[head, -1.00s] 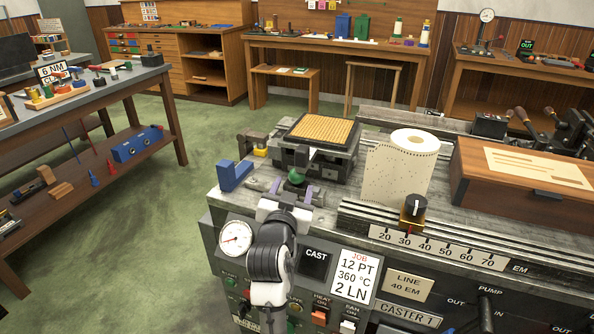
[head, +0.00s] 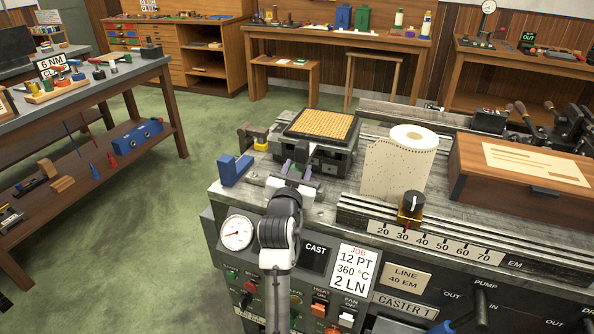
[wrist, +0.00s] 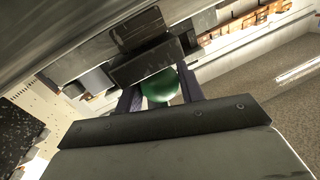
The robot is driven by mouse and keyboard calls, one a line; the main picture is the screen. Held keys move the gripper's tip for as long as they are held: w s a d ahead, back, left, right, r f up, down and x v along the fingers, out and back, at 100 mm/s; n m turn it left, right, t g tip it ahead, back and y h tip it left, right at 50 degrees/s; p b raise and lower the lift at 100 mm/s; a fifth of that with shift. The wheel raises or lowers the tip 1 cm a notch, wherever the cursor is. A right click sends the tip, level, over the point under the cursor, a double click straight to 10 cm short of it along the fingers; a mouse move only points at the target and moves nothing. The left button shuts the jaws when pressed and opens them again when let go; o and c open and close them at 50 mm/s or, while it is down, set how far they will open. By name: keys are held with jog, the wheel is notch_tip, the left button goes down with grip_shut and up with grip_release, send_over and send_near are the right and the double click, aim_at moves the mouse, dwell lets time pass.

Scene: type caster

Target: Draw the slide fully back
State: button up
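The slide's green knob (wrist: 160,85) sits between the two fingers of my gripper (wrist: 160,93) in the wrist view, with no clear gap at either side. In the head view my gripper (head: 294,170) reaches over the caster's front edge, its purple fingers close together at the front of the block with the gold grid top (head: 322,125). The fingers and hand hide nearly all of the knob there. The gripper looks shut on the knob. How far the slide lies along its track is hard to tell.
A blue bracket (head: 235,170) stands left of my gripper. A paper roll (head: 400,165), a dial on the scale (head: 411,206) and a wooden box (head: 520,170) are to the right.

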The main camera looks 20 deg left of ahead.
grip_shut()
jog(key=a+b, duration=0.2)
jog(key=a, duration=0.2)
jog(key=a+b, duration=0.3)
jog(key=a, duration=0.2)
jog(key=shift+w+a+f, duration=0.15)
jog(key=shift+a, duration=0.15)
jog(key=shift+a+r+b, duration=0.25)
jog(key=shift+a+b, duration=0.05)
jog(key=shift+a, duration=0.2)
jog(key=o, duration=0.8)
grip_release()
jog(key=shift+a+f, duration=0.1)
jog(key=shift+a, duration=0.05)
